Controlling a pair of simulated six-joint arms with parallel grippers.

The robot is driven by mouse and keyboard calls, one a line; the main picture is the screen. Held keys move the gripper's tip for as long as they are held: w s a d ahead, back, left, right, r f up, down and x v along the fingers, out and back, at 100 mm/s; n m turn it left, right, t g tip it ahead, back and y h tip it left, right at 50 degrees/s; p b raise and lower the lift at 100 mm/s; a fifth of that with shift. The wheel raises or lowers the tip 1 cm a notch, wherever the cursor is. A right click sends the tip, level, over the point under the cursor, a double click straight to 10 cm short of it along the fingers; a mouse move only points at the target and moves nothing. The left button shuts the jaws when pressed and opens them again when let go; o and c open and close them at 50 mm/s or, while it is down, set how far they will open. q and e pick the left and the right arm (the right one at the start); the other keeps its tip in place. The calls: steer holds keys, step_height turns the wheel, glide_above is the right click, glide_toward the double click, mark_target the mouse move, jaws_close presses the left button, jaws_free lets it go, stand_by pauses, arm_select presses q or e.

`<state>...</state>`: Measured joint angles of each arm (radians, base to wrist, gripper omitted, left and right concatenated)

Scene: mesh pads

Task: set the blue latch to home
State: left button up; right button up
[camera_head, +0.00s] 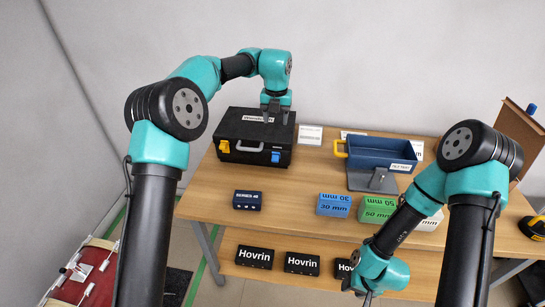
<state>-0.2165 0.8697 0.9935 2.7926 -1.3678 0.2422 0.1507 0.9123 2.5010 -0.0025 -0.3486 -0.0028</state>
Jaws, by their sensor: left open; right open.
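A black case (236,131) with a handle on its front stands at the back left of the wooden table. Its blue latch (276,157) is on the right of the front face, and a yellow latch (225,147) is on the left. The exact position of the blue latch is too small to tell. My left gripper (276,116) is open, pointing down over the right part of the case's lid, above and behind the blue latch. My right gripper (368,298) is open and low at the front of the table, far from the case; its fingertips are partly cut off by the bottom edge.
A blue bin (378,154) with a yellow handle sits on a grey stand to the right. Labelled boxes, one dark blue (247,200), one blue (334,205) and one green (377,209), stand mid-table. Black Hovrin boxes (254,257) line a lower shelf. Wood before the case is clear.

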mark_target(275, 155)
arm_select(q)
step_height(275, 155, down, 17)
steer(key=shift+f, duration=0.15)
stand_by(0.5)
steer(key=c, duration=0.9)
steer(key=shift+o, duration=0.2)
steer(key=shift+w, duration=0.15)
steer(key=shift+w+r+g, duration=0.3)
steer(key=shift+w+g, duration=0.1)
steer(key=shift+g, duration=0.6)
steer(key=shift+w+r+g, duration=0.3)
steer(key=shift+w+g, duration=0.1)
steer(key=shift+g, duration=0.6)
steer(key=o, duration=0.9)
steer(key=shift+c, duration=0.2)
